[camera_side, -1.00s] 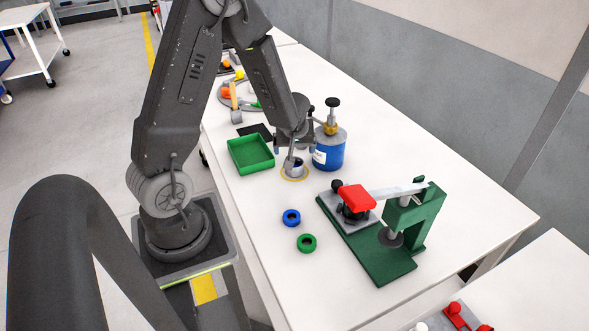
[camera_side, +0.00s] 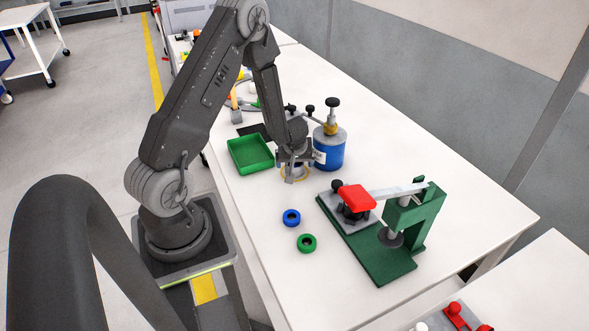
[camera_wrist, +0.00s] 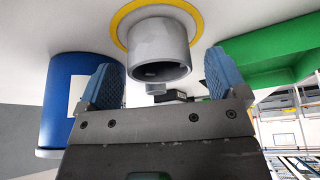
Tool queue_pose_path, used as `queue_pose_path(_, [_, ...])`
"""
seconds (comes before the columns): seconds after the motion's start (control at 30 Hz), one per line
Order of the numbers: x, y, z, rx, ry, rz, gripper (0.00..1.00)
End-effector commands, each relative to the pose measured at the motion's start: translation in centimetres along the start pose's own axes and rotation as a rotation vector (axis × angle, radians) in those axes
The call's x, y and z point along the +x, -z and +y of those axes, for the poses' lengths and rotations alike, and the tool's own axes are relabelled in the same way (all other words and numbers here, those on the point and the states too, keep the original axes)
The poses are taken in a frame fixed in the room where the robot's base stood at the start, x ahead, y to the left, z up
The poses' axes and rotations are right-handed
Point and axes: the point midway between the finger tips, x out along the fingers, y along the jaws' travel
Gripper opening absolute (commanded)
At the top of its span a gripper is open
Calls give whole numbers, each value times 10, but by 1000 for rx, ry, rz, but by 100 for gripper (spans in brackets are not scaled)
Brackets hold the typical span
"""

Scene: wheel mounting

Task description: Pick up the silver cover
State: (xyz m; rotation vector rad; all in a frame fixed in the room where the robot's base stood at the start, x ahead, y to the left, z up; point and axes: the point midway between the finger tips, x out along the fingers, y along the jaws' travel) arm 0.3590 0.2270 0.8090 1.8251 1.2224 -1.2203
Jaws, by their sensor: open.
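The silver cover (camera_wrist: 160,42) is a grey, hollow cylinder standing in a yellow ring (camera_wrist: 119,30) on the white table in the wrist view. My gripper (camera_wrist: 161,62) is open, with one blue-padded finger on each side of the cover. Gaps show between the pads and the cover in that view. In the side view my gripper (camera_side: 295,170) is low over the yellow ring, and it hides most of the cover.
A blue ring (camera_side: 291,218) and a green ring (camera_side: 307,243) lie in front. A green clamp fixture (camera_side: 380,245) with a red handle stands to the right.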

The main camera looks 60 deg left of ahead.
Motion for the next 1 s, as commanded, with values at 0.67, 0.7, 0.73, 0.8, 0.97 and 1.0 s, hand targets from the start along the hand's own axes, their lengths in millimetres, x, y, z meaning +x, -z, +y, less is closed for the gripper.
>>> queue_pose_path(0.67, [10, 0, 0, 0, -1, 1, 62])
queue_pose_path(0.7, [10, 0, 0, 0, -1, 1, 58])
queue_pose_path(0.73, [10, 0, 0, 0, -1, 1, 56])
queue_pose_path(0.8, [10, 0, 0, 0, -1, 0, 49])
queue_pose_path(0.97, [10, 0, 0, 0, -1, 1, 34])
queue_pose_path(1.0, [10, 0, 0, 0, -1, 1, 30])
